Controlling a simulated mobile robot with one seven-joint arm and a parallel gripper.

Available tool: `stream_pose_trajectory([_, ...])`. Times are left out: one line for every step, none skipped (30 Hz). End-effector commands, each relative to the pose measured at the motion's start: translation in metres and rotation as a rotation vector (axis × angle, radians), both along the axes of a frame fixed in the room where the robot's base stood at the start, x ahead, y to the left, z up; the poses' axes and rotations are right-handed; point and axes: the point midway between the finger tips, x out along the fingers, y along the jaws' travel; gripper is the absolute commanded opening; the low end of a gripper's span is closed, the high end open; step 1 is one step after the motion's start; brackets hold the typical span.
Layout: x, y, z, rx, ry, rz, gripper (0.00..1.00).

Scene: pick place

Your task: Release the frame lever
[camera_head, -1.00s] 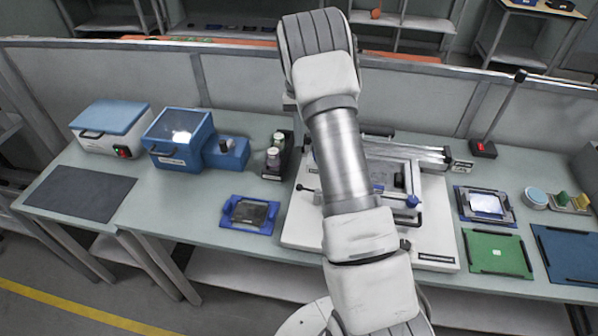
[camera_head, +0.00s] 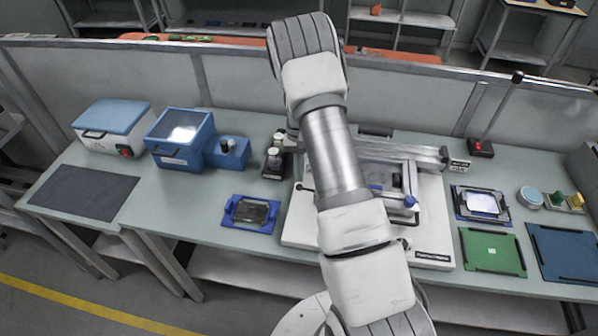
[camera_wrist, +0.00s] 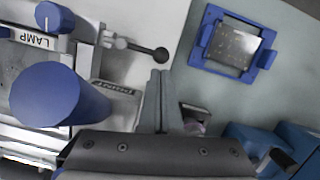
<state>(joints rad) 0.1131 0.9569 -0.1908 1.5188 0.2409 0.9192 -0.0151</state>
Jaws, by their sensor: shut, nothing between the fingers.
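The white printing fixture (camera_head: 432,225) stands mid-table, partly hidden behind my arm. A thin lever with a black ball knob (camera_wrist: 160,54) sticks out from its side in the wrist view; it also shows at the fixture's left in the head view (camera_head: 298,186). I cannot tell which handle is the frame lever. My gripper (camera_wrist: 160,76) is shut and empty, its tips just below the ball knob in the picture, apparently not touching it.
A blue-framed dark plate (camera_head: 251,213) lies left of the fixture. A dark bottle holder (camera_head: 276,162) and a blue machine (camera_head: 180,140) stand behind it. Green (camera_head: 492,252) and blue mats (camera_head: 565,255) lie to the right. Bare table shows around the dark plate.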

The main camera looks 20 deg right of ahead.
Motion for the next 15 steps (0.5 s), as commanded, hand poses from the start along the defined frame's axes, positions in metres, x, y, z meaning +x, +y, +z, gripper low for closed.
stream_pose_trajectory([0.0001,0.0,-0.0001,0.0,0.0,0.0,0.0])
stream_pose_trajectory([0.0001,0.0,0.0,0.0,0.0,0.0,0.0])
stream_pose_trajectory([0.0001,0.0,0.0,0.0,0.0,0.0,0.0])
stream_pose_trajectory([0.0002,-0.0001,0.0,0.0,0.0,0.0,0.0])
stream_pose_trajectory([0.0002,-0.0001,0.0,0.0,0.0,0.0,0.0])
stream_pose_trajectory([0.0002,-0.0001,0.0,0.0,0.0,0.001,0.0])
stream_pose_trajectory([0.0001,0.0001,-0.0001,0.0,0.0,0.002,0.0])
stream_pose_trajectory([0.0001,0.0002,-0.0002,0.0,0.0,0.003,0.0])
stream_pose_trajectory([0.0,0.0004,-0.0004,0.001,0.0,0.007,0.0])
stream_pose_trajectory([-0.0002,0.0007,-0.0005,0.001,0.0,0.011,0.0])
stream_pose_trajectory([-0.0004,0.001,-0.0006,0.0,0.0,0.016,0.0])
stream_pose_trajectory([-0.0008,0.0016,-0.0009,0.0,0.0,0.026,0.0])
stream_pose_trajectory([-0.0012,0.002,-0.001,0.0,0.0,0.035,0.0])
stream_pose_trajectory([-0.0015,0.0024,-0.0011,0.0,0.0,0.043,0.0])
stream_pose_trajectory([-0.0018,0.0027,-0.0009,0.0,0.001,0.05,0.0])
